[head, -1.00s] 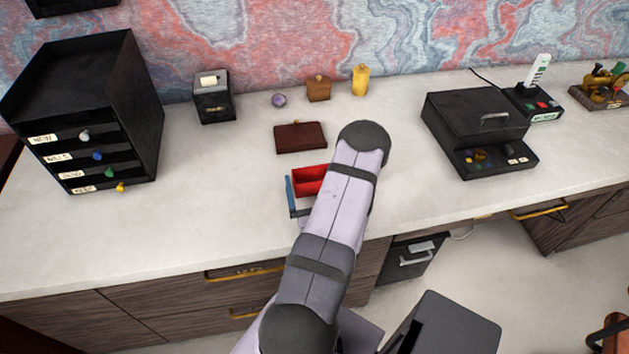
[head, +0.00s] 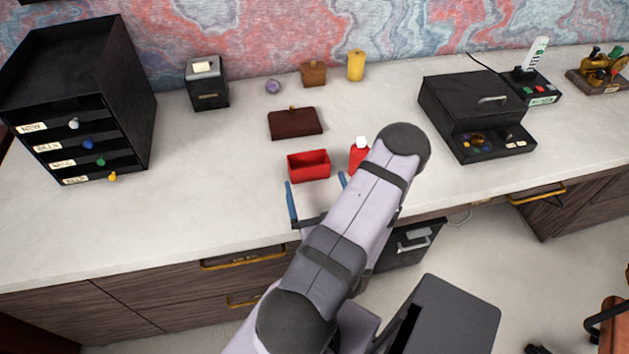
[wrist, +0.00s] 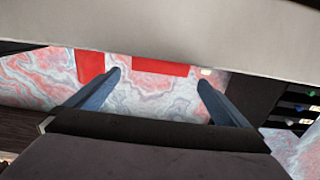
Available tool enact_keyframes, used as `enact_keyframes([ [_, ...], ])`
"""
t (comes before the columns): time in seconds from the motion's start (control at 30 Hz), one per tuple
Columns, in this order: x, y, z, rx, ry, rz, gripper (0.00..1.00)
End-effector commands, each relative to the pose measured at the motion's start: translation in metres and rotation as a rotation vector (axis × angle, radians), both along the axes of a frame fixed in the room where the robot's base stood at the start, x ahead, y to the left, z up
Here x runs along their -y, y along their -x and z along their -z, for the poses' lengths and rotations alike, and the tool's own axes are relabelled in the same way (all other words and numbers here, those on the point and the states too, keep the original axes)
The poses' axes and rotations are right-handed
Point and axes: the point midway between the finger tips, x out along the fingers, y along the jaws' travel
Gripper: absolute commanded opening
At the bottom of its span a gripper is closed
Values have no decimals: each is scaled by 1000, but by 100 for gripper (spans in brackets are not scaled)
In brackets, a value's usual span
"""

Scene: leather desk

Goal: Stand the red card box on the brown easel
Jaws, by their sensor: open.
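The red card box (head: 309,166), an open-topped red box, stands on the desk near its front edge. In the wrist view, which looks upside down, it is a wide red block (wrist: 160,67) between the fingers. My gripper (head: 317,184) is open and empty, its blue fingers on the front side of the box, apart from each other. I cannot tell whether they touch it. A dark brown slab-like piece with a small brass knob (head: 295,123) lies behind the box; it may be the brown easel, but its shape is unclear.
A red bottle-like thing with a white cap (head: 359,156) stands close right of the box, partly behind my arm. A small brown container (head: 313,74) and yellow canister (head: 355,65) stand at the back. Black drawers (head: 75,100) are left, a black case (head: 475,115) right. Desk left of the box is clear.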

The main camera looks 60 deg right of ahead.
Motion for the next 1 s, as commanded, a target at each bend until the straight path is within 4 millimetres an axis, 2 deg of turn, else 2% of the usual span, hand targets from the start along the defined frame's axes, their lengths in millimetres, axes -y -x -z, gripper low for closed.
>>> enact_keyframes([
  [0.57, -2, 1, -1, -3, -1, -2, 100],
  [0.67, 3, -5, -7, -23, -15, -16, 100],
  [0.87, 26, -28, -27, -110, -102, -36, 100],
  [1.0, 37, -40, -18, -182, -173, -20, 100],
])
